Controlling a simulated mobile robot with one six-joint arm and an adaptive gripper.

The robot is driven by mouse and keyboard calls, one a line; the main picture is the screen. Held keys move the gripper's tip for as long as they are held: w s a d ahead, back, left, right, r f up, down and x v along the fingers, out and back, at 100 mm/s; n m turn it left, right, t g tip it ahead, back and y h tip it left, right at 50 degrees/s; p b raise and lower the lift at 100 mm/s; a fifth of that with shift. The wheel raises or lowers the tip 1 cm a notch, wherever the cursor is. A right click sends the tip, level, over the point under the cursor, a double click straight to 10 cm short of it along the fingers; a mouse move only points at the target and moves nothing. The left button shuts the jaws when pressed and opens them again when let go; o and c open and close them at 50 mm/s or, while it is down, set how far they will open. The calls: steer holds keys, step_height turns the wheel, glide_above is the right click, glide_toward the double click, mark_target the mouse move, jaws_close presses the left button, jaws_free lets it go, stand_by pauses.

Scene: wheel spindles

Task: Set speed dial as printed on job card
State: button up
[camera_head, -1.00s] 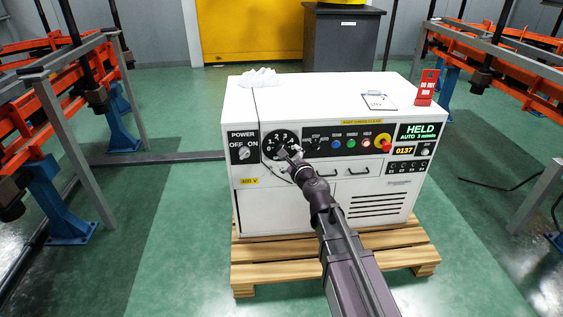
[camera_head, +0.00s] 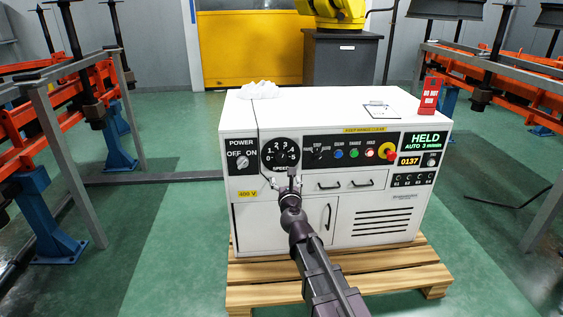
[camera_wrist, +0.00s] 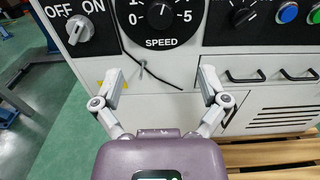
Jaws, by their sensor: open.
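The round black speed dial (camera_head: 281,153) is on the cabinet's front, right of the power switch. Its lower part, with the word SPEED under it, shows at the top of the wrist view (camera_wrist: 160,14); the upper part is cut off, and I cannot read its setting surely. A clipboard with a paper (camera_head: 381,109), perhaps the job card, lies on the cabinet top; its print is too small to read. My gripper (camera_head: 283,183) is just below the dial in the head view. In the wrist view its fingers (camera_wrist: 160,76) are spread wide, with nothing between them.
The white cabinet (camera_head: 290,213) stands on a wooden pallet (camera_head: 340,277). A power switch (camera_head: 242,162), buttons and a red emergency stop (camera_head: 387,151) share the front. A thin dark cable (camera_wrist: 155,77) hangs near my fingers. A red tag (camera_head: 430,95) stands on top.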

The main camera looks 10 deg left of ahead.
mark_target(282, 159)
steer(key=x, duration=1.3)
steer(key=shift+w+a, duration=0.15)
steer(key=shift+w, duration=0.2)
steer(key=c, duration=1.2)
